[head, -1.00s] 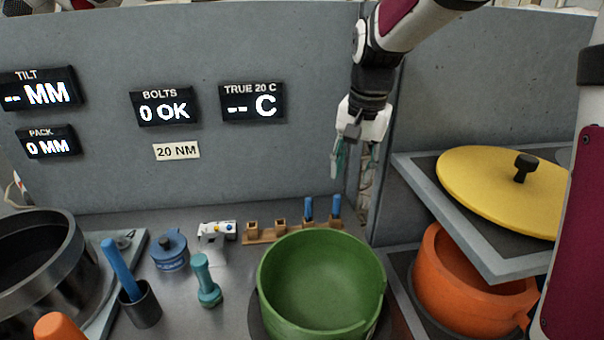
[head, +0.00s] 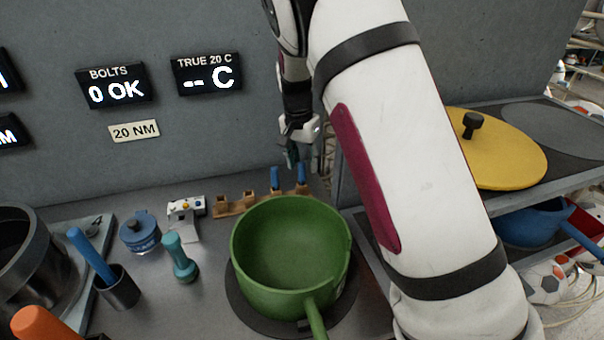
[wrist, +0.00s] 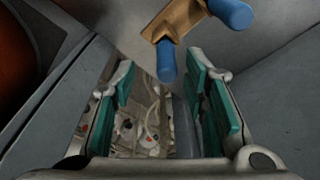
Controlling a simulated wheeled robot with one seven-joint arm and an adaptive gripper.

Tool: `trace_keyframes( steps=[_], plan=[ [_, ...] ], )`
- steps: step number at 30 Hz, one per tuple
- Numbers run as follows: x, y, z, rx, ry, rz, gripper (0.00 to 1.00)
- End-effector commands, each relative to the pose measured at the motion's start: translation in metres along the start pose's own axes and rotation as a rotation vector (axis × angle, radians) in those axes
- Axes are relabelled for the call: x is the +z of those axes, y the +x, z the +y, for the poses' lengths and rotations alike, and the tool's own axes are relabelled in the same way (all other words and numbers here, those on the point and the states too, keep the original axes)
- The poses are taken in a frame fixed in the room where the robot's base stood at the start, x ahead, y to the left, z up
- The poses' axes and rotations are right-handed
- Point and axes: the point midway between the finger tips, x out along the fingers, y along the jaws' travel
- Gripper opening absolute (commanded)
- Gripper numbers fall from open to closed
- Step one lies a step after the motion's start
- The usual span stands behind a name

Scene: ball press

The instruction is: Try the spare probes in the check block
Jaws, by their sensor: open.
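A wooden rack (head: 240,204) stands at the back of the bench with two blue-handled probes upright at its right end: the left probe (head: 275,178) and the right probe (head: 302,173). In the wrist view the rack (wrist: 180,17) shows at the top, with one blue handle (wrist: 166,62) near the fingertips and the other (wrist: 232,12) further up. My gripper (head: 297,158) is open and empty, just above the right end of the rack. Its teal finger pads (wrist: 160,78) are spread apart. I cannot tell which object is the check block.
A green pot (head: 290,245) stands in front of the rack. A white device (head: 186,212), blue round item (head: 139,232), teal dumbbell-shaped item (head: 180,258) and dark cup (head: 119,289) are left of it. A shelf with a yellow lid (head: 500,150) is at right. A "TRUE 20 C" display (head: 206,75) reads "-- C".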

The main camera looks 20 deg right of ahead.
Motion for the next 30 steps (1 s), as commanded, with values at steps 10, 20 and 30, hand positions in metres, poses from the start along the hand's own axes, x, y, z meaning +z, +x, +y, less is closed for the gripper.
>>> trace_keyframes(
  steps=[10,20,30],
  plan=[
    [-0.001,0.033,-0.006,0.002,-0.001,-0.001,0.41],
    [-0.002,0.057,-0.007,-0.001,-0.001,0.000,0.41],
    [-0.002,0.057,-0.007,-0.001,-0.001,0.000,0.00]
  ],
)
